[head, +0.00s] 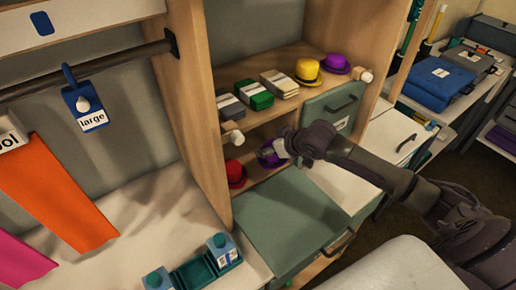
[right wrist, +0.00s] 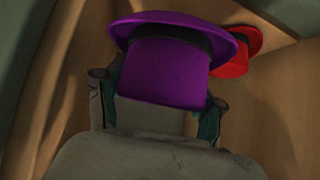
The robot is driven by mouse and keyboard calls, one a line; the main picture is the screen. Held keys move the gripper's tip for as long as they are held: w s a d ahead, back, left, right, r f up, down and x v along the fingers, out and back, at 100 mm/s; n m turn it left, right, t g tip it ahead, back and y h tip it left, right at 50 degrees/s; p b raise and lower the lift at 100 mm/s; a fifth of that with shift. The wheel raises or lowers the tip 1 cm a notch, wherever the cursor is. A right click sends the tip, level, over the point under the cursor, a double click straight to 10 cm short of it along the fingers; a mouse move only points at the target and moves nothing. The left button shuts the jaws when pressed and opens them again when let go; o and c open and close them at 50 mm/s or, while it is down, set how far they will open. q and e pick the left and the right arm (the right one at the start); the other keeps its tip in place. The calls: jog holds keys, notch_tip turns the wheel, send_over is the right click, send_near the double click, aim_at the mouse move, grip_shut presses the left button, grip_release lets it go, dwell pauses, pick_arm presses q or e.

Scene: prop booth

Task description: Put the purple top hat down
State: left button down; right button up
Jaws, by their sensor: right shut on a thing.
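My right gripper (head: 280,149) reaches into the lower shelf space of the wooden cabinet and is shut on a purple top hat (head: 267,158). In the right wrist view the purple top hat (right wrist: 170,70) sits between the fingers with a dark band and its brim away from me. Whether it touches the shelf I cannot tell. A red hat (head: 235,173) stands on the lower shelf to its left; in the right wrist view the red hat (right wrist: 236,58) is partly hidden behind the purple brim. My left gripper is not in view.
On the upper shelf stand a yellow hat (head: 308,71), another purple hat (head: 335,64) and banded cloth stacks, including a green one (head: 256,94). A wooden side panel (head: 203,100) borders the shelves at left.

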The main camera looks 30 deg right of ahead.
jog(key=w, duration=0.2)
jog(key=w+f+p, duration=0.1)
jog(key=w+a+f, duration=0.1)
jog(key=w, duration=0.1)
jog(key=shift+w+f, duration=0.15)
jog(key=shift+w, duration=0.2)
notch_tip(320, 180, down, 4)
jog(key=shift+s+r+p, duration=0.1)
jog(key=shift+p, duration=0.6)
jog(key=shift+w+f, duration=0.2)
jog(key=shift+f, duration=0.3)
jog(key=o, duration=0.7)
